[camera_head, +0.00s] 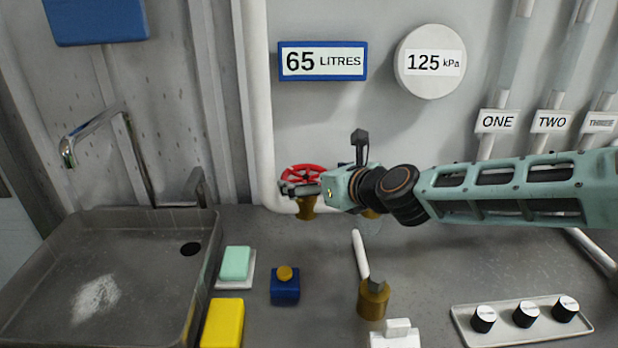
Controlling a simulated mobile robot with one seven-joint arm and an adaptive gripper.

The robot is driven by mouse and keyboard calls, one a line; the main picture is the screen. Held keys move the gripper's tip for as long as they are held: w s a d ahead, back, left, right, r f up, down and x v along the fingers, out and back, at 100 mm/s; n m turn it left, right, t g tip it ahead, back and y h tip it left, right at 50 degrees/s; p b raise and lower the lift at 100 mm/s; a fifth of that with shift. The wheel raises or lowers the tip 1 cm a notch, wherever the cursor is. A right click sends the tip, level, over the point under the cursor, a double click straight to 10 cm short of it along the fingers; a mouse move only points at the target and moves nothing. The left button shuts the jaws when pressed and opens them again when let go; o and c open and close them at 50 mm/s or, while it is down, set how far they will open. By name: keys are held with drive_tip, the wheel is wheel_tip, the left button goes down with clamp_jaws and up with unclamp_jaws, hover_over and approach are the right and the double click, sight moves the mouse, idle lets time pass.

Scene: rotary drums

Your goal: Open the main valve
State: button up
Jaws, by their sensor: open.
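The main valve is a red handwheel (303,172) on a brass body (307,208), set on a white pipe at the back wall. My gripper (287,188) reaches in from the right, its fingers pointing left. It overlaps the lower part of the red wheel in the head view. The fingers are open, and I see nothing held in them. I cannot tell whether they touch the wheel. The gripper hides the lower rim and the top of the brass body.
A steel sink (110,270) with a tap (90,135) is at left. A brass valve with a white lever (361,255), a blue box with a yellow button (285,285), a yellow block (222,324) and a tray of black knobs (460,322) occupy the counter. Gauges read 65 litres (322,61) and 125 kPa (430,62).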

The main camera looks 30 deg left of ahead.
drive_tip(key=shift+x, duration=1)
drive_tip(key=shift+c, duration=0.6)
drive_tip(key=c, duration=1)
